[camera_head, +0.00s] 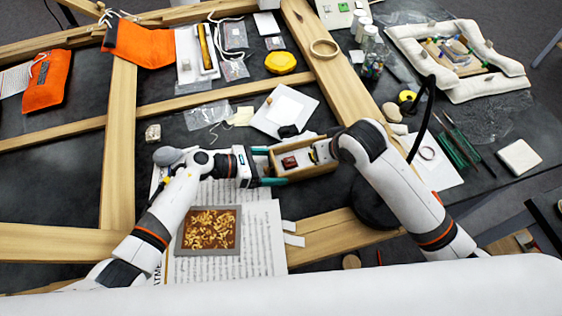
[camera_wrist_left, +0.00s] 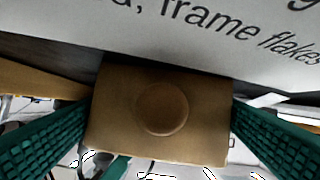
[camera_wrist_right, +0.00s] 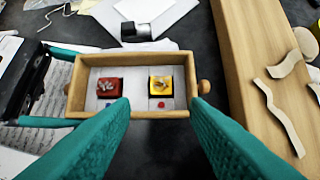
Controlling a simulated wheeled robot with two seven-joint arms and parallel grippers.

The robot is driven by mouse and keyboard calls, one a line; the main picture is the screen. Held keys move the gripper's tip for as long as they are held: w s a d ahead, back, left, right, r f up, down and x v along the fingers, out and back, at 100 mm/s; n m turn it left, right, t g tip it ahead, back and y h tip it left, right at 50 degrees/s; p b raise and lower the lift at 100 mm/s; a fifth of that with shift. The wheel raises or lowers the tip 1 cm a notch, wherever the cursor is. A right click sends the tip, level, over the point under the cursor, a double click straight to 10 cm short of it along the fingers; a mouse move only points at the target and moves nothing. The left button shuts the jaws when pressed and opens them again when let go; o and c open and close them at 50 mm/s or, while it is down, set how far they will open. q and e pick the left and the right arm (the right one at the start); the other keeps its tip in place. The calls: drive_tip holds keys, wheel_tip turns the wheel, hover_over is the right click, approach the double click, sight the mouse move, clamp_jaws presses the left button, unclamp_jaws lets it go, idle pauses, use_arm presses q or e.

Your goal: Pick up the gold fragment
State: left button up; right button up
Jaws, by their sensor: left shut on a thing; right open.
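A small wooden box (camera_head: 318,168) with low walls has a round knob at each end. Its end face with a knob (camera_wrist_left: 160,108) fills the middle of the left wrist view. My left gripper (camera_head: 267,166) is shut on the box's left end, its green fingers along the long sides. In the right wrist view, a yellow-gold piece (camera_wrist_right: 161,84) lies in the right half of the box, and a dark red piece (camera_wrist_right: 109,87) in the left half. My right gripper (camera_wrist_right: 160,108) is open, its fingers pointing at the box. The gold piece is hidden in the head view.
A framed panel of gold flakes (camera_head: 210,230) lies on printed sheets at the front. Wooden beams (camera_head: 118,130) cross the dark table. A yellow round object (camera_head: 281,62) and a white sheet (camera_head: 285,110) lie behind the box. Green-handled tools (camera_head: 455,147) lie right.

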drive_tip(key=f+t, duration=0.1)
drive_tip(key=s+f+t, duration=0.1)
drive_tip(key=f+t+y, duration=0.1)
drive_tip(key=shift+s+f+m+t, duration=0.1)
drive_tip(key=shift+s+m+t, duration=0.2)
drive_tip(key=shift+s+t, duration=0.1)
drive_tip(key=s+d+t, duration=0.2)
drive_tip(key=s+t, duration=0.2)
drive_tip(key=s, duration=0.1)
drive_tip(key=shift+n+y, duration=0.3)
drive_tip(key=shift+n, duration=0.1)
drive_tip(key=x, duration=0.6)
drive_tip(key=shift+w+a, duration=0.15)
drive_tip(key=shift+a, duration=0.05)
drive_tip(key=x, duration=0.5)
drive_tip(key=shift+w+a+f, duration=0.1)
drive_tip(key=shift+w+f, duration=0.2)
drive_tip(key=shift+f, duration=0.15)
drive_tip(key=c, duration=0.7)
